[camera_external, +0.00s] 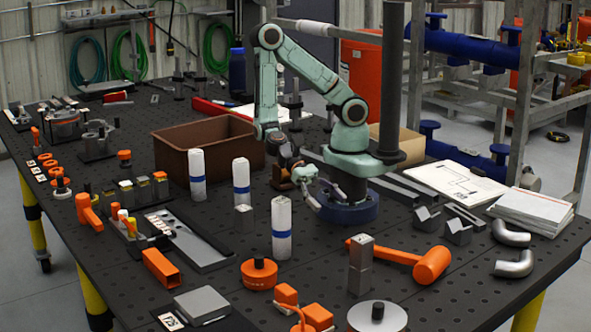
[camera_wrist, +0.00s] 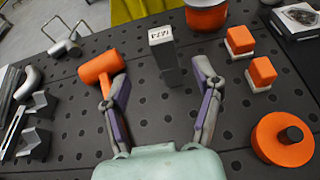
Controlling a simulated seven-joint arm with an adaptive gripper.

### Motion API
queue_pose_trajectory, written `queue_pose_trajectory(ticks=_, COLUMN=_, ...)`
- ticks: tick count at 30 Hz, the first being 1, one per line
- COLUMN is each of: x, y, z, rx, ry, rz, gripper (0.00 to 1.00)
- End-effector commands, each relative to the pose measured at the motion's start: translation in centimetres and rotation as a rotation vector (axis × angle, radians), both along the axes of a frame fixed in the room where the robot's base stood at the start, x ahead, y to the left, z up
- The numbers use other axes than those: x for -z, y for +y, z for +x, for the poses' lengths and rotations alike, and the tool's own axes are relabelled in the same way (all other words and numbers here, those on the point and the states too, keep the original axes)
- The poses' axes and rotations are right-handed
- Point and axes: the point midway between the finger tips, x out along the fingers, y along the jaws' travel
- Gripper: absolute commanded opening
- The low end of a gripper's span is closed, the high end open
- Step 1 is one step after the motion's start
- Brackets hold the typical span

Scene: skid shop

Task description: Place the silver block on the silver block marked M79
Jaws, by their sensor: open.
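A tall silver column (camera_external: 359,268) stands upright near the front of the table. It looks like one silver block on another, slightly offset, though the seam is faint. In the wrist view the column (camera_wrist: 168,62) lies ahead, between the lines of my fingers, with a white label (camera_wrist: 161,35) at its upper end; the label's text is upside down and resembles M79.
An orange mallet (camera_external: 415,262) lies close beside the column. Orange blocks (camera_wrist: 262,72) on pale bases and an orange disc with a dark knob (camera_wrist: 285,138) are on the other side. White bottles with blue bands (camera_external: 281,228) stand left of my gripper. Some perforated tabletop is clear.

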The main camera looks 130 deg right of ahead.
Motion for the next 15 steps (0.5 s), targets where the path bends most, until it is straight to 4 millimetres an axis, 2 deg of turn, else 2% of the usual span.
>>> queue_pose_trajectory(ticks=8, x=0.0, y=-0.2, z=-0.3, rx=-0.030, ry=-0.032, rz=-0.025, gripper=0.65)
queue_pose_trajectory(ticks=11, x=0.1, y=-1.1, z=-1.3, rx=-0.154, ry=-0.162, rz=-0.126, gripper=0.65)
queue_pose_trajectory(ticks=15, x=-0.3, y=-4.7, z=-3.3, rx=-0.501, ry=-0.474, rz=-0.382, gripper=0.65)
